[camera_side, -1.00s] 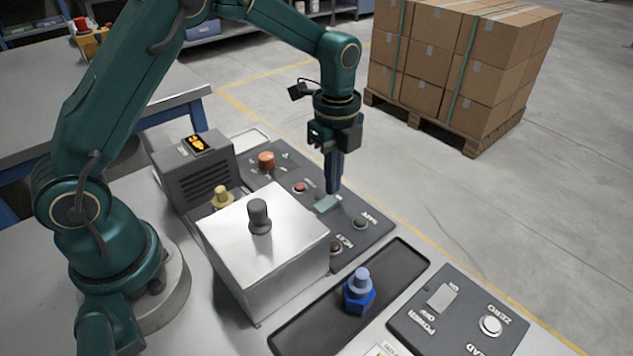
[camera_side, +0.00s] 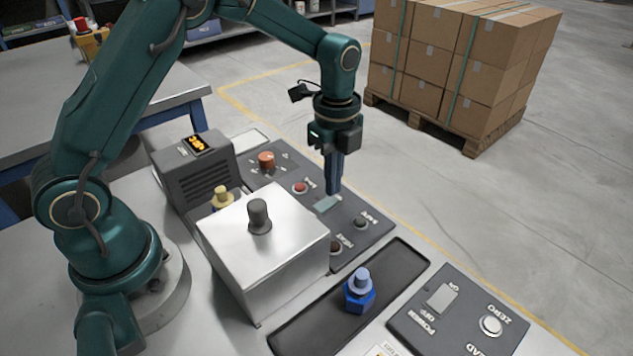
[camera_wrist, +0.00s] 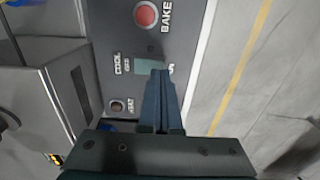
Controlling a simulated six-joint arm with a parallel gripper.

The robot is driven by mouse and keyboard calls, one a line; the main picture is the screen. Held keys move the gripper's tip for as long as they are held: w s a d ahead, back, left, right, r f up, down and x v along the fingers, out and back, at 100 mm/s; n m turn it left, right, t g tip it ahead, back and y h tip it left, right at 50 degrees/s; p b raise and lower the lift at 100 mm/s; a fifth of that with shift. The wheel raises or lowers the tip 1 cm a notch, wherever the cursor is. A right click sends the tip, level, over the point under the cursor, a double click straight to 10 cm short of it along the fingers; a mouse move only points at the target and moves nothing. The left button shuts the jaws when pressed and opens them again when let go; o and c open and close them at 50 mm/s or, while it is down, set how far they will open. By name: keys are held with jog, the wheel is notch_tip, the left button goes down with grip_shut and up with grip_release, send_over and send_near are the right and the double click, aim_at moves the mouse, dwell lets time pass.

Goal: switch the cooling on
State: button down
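The cooling switch is a grey-green rocker (camera_wrist: 147,66) on the dark control panel, beside the word COOL in the wrist view. A label on its other side is mostly hidden by my fingers. In the side view the rocker (camera_side: 327,204) lies right under my fingertips. My gripper (camera_side: 333,191) points straight down with its fingers together and nothing between them. In the wrist view my gripper (camera_wrist: 160,74) covers part of the rocker. The tips are at or just above it; I cannot tell whether they touch. Which way the rocker is tilted is unclear.
A red BAKE button (camera_wrist: 146,14) and a dark button (camera_wrist: 117,106) flank the rocker. A metal hood with a grey knob (camera_side: 259,215) stands close by. A black tray (camera_side: 403,262) holds a blue knobbed piece (camera_side: 359,292). Another panel with a POWER rocker (camera_side: 441,298) is at front right.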

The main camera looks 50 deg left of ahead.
jog(key=shift+f, duration=0.75)
dwell(0.3)
jog(key=shift+r, duration=3.55)
